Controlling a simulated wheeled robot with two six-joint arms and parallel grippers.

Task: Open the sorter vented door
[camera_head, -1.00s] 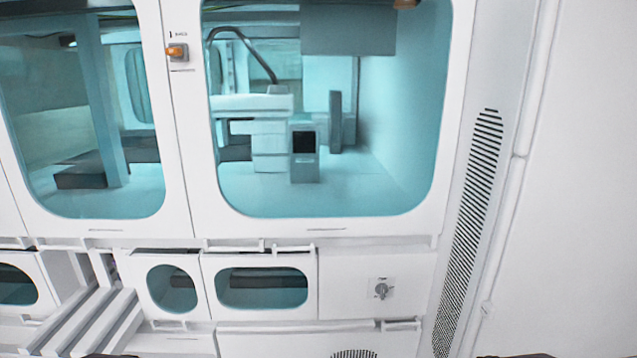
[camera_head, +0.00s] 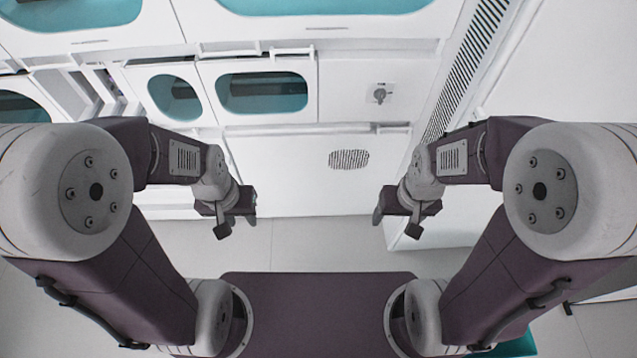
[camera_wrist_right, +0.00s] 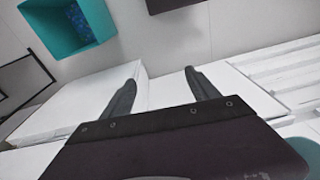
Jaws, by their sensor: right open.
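The vented door (camera_head: 290,180) is a white panel low on the sorter front, with an oval dark-slotted vent (camera_head: 348,159) toward its right side. It looks closed. My left gripper (camera_head: 237,222) hangs in front of the door's left side, its fingers apart and empty. My right gripper (camera_head: 396,220) is in front of the door's right end, open and empty. Its two dark fingers (camera_wrist_right: 160,80) stand apart in the right wrist view with nothing between them. Neither gripper appears to touch the door.
Above the door are two small windowed doors (camera_head: 262,92) and a panel with a round knob (camera_head: 379,94). A slatted column (camera_head: 465,70) rises at the right. Grey floor (camera_head: 310,245) lies before the door. A teal open bin (camera_wrist_right: 70,25) shows in the right wrist view.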

